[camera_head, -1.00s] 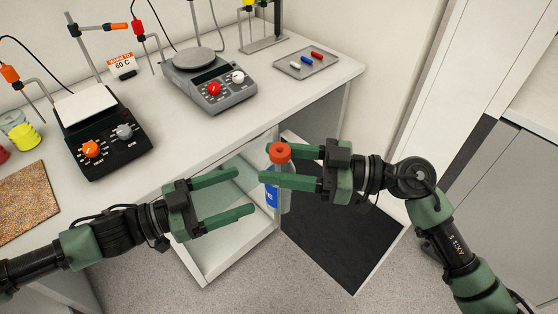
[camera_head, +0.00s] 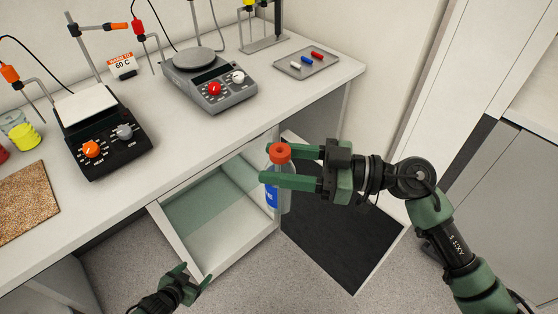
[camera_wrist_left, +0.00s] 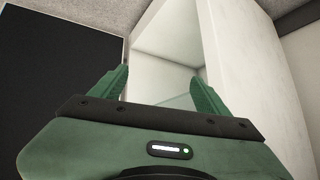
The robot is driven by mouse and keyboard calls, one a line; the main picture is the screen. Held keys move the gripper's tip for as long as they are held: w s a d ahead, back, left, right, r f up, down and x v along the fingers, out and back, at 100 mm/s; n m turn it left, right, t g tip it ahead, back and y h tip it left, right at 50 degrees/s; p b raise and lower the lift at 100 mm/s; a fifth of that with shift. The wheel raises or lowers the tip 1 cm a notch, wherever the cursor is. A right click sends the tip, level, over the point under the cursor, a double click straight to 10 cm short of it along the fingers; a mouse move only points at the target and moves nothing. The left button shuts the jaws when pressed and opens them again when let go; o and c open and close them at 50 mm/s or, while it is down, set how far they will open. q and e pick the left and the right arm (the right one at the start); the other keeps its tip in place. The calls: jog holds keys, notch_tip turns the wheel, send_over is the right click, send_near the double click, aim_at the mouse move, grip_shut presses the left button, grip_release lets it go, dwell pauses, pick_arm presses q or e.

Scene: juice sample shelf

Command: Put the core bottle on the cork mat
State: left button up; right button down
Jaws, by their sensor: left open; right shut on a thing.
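A clear bottle with an orange-red cap and a blue label, which I take to be the core bottle (camera_head: 271,195), is held upright in my right gripper (camera_head: 268,165). That gripper is shut on it, in front of the bench and beside the open drawer. The cork mat (camera_head: 28,203) lies on the bench top at the far left, partly cut off by the picture edge. My left gripper (camera_head: 192,278) is open and empty, low at the bottom of the head view. Its two fingers (camera_wrist_left: 163,88) stand apart in the left wrist view, with nothing between them.
An open white drawer (camera_head: 180,245) juts out below the bench top (camera_head: 110,205). A black hotplate (camera_head: 105,135) stands behind the mat, and a grey hotplate (camera_head: 210,85) stands further right. A small metal tray (camera_head: 320,70) holds several stir bars.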

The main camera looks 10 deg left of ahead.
pick_arm(q)
jog(key=s+d+f+g, duration=0.2)
jog(key=s+f, duration=0.3)
jog(key=s, duration=0.5)
jog(key=s+d+f+g, duration=0.3)
jog(key=s+f, duration=0.2)
jog(key=s, duration=0.6)
jog(key=s+d+f+n+g+y, duration=0.1)
jog(key=s+d+f+g, duration=0.2)
jog(key=s+f, duration=0.3)
jog(key=s, duration=0.4)
jog(key=shift+s+d, duration=0.2)
jog(key=shift+s, duration=0.05)
